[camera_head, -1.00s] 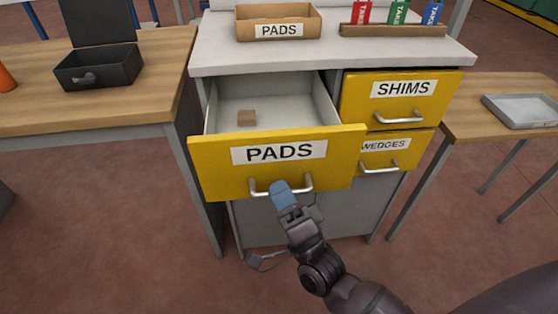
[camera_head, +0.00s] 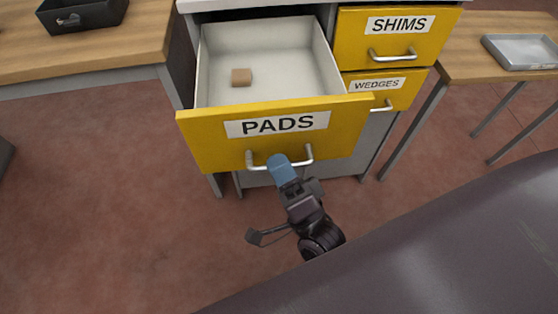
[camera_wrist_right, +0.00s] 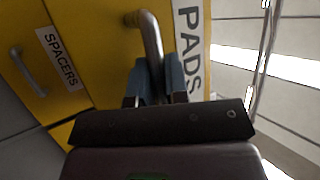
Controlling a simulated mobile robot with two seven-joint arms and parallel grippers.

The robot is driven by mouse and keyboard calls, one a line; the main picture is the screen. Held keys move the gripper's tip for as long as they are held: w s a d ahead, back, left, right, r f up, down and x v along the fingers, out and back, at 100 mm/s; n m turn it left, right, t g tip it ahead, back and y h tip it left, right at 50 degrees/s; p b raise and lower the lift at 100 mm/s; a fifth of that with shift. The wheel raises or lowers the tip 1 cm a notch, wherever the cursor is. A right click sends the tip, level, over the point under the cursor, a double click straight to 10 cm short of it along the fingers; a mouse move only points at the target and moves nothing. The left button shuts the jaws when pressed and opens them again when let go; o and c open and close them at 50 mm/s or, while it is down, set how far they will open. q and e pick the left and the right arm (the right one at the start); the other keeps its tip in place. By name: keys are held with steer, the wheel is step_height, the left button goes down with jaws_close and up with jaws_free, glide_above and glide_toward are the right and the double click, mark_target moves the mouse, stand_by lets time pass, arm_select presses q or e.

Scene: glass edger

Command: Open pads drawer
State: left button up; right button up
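The yellow PADS drawer (camera_head: 275,139) is pulled out of the cabinet, and its grey inside shows. A small brown block (camera_head: 241,77) lies in it, toward the left. My right gripper (camera_head: 281,166) is at the drawer's silver bar handle (camera_head: 308,155). In the right wrist view the two blue fingers of the right gripper (camera_wrist_right: 157,82) stand on either side of the handle (camera_wrist_right: 152,45) and look closed around it. Whether both fingers press on the bar is partly hidden. My left gripper is not in view.
The shut SHIMS drawer (camera_head: 396,36) and WEDGES drawer (camera_head: 384,89) are at the right. A wooden table with a black bin (camera_head: 82,14) stands at the left. A table with a grey tray (camera_head: 521,51) stands at the right. Floor is clear in front.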

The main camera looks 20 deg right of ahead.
steer(key=shift+o, duration=0.8)
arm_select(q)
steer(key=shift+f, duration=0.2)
arm_select(e)
steer(key=v, duration=1)
steer(key=shift+s+f, duration=0.25)
steer(key=shift+s, duration=0.05)
step_height(320, 180, down, 7)
steer(key=w+n+g+y+p, duration=0.1)
steer(key=w+n+g+y, duration=0.15)
steer(key=n+g, duration=0.75)
arm_select(q)
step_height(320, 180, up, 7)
steer(key=p, duration=0.7)
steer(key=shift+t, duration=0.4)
arm_select(e)
steer(key=s+d+n+g+h, duration=0.1)
steer(key=s+d+n+h, duration=0.1)
steer(key=d, duration=0.4)
steer(key=s+d+n+g+h, duration=0.1)
steer(key=s+d+n+h, duration=0.1)
steer(key=s+d+h, duration=0.2)
steer(key=d, duration=0.3)
steer(key=shift+d+r+g+h, duration=0.25)
steer(key=shift+r+g+h, duration=0.1)
steer(key=shift+g, duration=0.05)
